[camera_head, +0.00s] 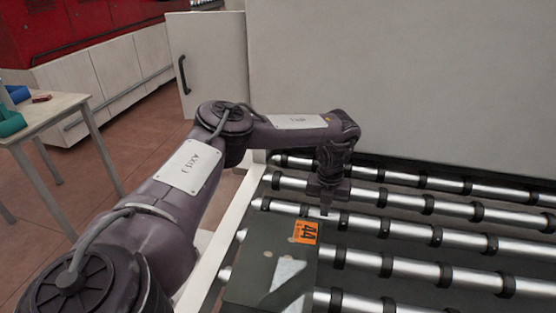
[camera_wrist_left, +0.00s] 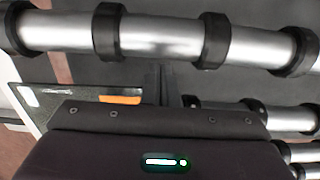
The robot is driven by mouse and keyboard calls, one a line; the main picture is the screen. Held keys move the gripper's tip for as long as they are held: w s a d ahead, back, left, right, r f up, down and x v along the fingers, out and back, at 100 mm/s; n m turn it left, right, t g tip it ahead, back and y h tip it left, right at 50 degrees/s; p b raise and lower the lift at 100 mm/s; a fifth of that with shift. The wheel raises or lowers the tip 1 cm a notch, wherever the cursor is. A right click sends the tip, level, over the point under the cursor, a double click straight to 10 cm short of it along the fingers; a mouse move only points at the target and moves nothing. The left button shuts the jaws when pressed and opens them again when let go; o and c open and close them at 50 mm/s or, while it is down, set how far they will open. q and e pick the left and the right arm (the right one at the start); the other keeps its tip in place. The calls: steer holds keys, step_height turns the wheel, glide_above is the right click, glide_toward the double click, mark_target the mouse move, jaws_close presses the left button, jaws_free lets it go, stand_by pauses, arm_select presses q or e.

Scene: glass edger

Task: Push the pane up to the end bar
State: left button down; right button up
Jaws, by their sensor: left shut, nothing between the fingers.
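The pane (camera_head: 252,262) is a dark flat sheet with an orange label marked 44, lying on the rollers at the near left of the bed. It also shows in the left wrist view (camera_wrist_left: 68,98) at the left, with part of its orange label. My left gripper (camera_head: 327,211) points down at the pane's far right corner, its fingers shut and empty. In the left wrist view the shut fingers (camera_wrist_left: 158,85) are beside the pane's edge; I cannot tell whether they touch it. I cannot clearly pick out the end bar. My right gripper is not in view.
Metal rollers (camera_head: 465,240) with black rings run to the right, bare beyond the pane. A pale side rail (camera_head: 222,238) edges the bed at left. A large grey panel (camera_head: 400,80) stands behind. A small table (camera_head: 48,112) is at far left.

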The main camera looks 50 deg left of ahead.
arm_select(q)
steer(key=shift+f, duration=0.3)
steer(key=shift+s+d+p, duration=0.55)
steer(key=shift+s+p, duration=0.4)
steer(key=shift+p, duration=0.15)
steer(key=shift+s+d+p, duration=0.55)
steer(key=shift+s+p, duration=0.35)
steer(key=shift+p, duration=0.15)
steer(key=shift+w+a+f+b, duration=0.1)
steer(key=shift+w+a+b, duration=0.1)
steer(key=shift+w+b, duration=0.25)
steer(key=shift+w+a+b, duration=0.35)
steer(key=shift+w+b, duration=0.2)
steer(key=shift+w+a+b, duration=0.35)
steer(key=shift+w+b, duration=0.15)
steer(key=shift+w, duration=0.05)
steer(key=shift+r, duration=0.25)
